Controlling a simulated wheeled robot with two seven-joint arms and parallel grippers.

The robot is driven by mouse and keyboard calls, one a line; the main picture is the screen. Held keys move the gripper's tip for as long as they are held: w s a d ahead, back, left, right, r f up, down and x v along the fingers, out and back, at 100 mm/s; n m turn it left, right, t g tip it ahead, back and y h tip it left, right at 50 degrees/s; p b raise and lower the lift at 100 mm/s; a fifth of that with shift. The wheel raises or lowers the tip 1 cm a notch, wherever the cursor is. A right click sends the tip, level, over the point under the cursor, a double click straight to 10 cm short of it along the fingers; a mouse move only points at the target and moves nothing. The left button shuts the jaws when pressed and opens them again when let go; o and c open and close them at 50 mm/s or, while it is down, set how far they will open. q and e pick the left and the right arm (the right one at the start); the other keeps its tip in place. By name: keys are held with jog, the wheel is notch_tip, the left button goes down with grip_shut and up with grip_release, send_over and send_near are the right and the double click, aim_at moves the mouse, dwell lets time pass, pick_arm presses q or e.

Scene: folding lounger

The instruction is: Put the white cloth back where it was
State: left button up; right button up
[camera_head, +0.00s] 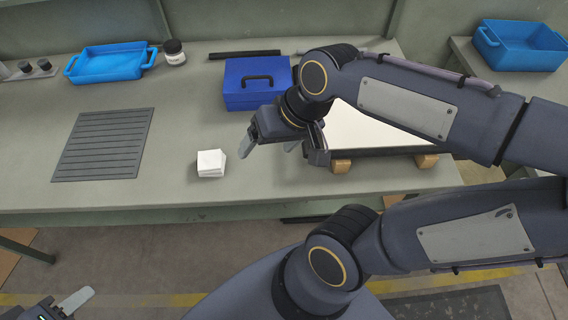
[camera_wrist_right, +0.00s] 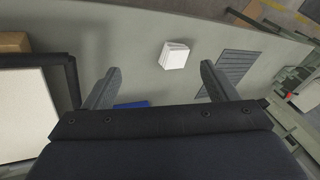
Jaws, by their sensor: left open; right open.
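The white cloth (camera_head: 211,163) is a small folded stack lying on the grey-green workbench (camera_head: 190,115), near its front edge. It also shows in the right wrist view (camera_wrist_right: 174,55), ahead of and between the fingers. My right gripper (camera_head: 268,150) is open and empty, above the bench to the right of the cloth and apart from it. Its two fingers show in the right wrist view (camera_wrist_right: 160,85). My left gripper (camera_head: 78,301) is at the bottom left corner of the head view, low in front of the bench, and only partly in frame; it is open.
A dark ribbed mat (camera_head: 104,145) lies left of the cloth. A blue toolbox (camera_head: 256,82) stands behind my right gripper. A white-topped panel on wooden blocks (camera_head: 342,166) is partly hidden by my right arm. A blue tray (camera_head: 110,62) and a jar (camera_head: 174,52) stand at the back.

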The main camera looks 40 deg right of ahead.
jog(key=shift+n+t, duration=0.7)
jog(key=shift+t, duration=0.2)
jog(key=s, duration=0.2)
jog(key=s+f, duration=0.1)
jog(key=s, duration=0.2)
jog(key=shift+a+f, duration=0.2)
